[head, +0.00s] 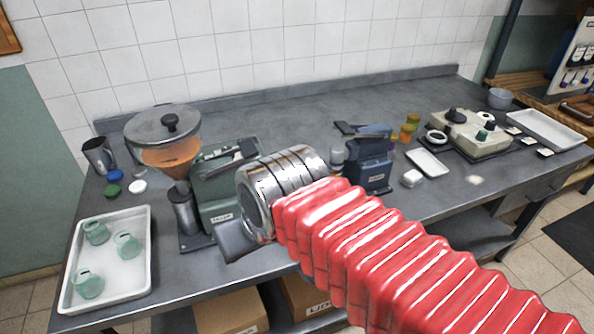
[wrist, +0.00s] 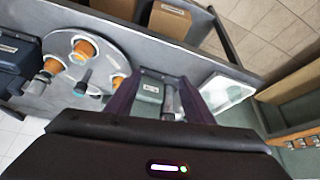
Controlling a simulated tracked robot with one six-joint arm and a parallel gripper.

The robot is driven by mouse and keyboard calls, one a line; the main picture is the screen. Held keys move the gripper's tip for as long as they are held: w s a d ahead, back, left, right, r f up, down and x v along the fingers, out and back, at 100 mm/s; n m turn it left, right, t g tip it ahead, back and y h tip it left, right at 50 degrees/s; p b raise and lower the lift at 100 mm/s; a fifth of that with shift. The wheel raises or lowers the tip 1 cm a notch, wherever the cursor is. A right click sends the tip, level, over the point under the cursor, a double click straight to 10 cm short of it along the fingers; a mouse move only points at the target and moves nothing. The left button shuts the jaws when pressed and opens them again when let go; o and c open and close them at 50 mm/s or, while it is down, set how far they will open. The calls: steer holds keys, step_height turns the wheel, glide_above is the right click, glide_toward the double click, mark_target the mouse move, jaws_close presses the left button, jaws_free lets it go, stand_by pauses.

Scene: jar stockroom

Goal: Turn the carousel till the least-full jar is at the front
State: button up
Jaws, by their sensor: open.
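The carousel (wrist: 105,55) is a round grey disc in the left half of the wrist view. Several orange jars with pale rims stand around it, one an orange jar (wrist: 84,47) near its top edge and another orange jar (wrist: 54,64) at the left. A dark upright handle (wrist: 84,78) stands near the middle. How full each jar is, I cannot tell. My gripper (wrist: 157,84) is open and empty, above and to the right of the disc, apart from the handle. In the head view my arm hides the carousel.
A green machine (wrist: 150,90) is seen between my fingers. A blue machine (head: 372,160) stands on the carousel's other side. A white tray (head: 150,225) with green jars lies at the left. A hopper (head: 168,130) stands behind it. The bench's back middle is clear.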

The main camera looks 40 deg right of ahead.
steer(key=w+d+r+m+g, duration=0.3)
steer(key=w+d+r+m, duration=0.25)
steer(key=w+d, duration=0.65)
steer(key=w+d+f+m+g, duration=0.2)
steer(key=w+d+m, duration=0.2)
steer(key=w+d, duration=0.5)
steer(key=d, duration=0.4)
steer(key=shift+w+d, duration=0.2)
steer(key=shift+w, duration=0.15)
step_height(320, 180, down, 14)
steer(key=shift+r, duration=0.15)
steer(key=c, duration=1.2)
jaws_close()
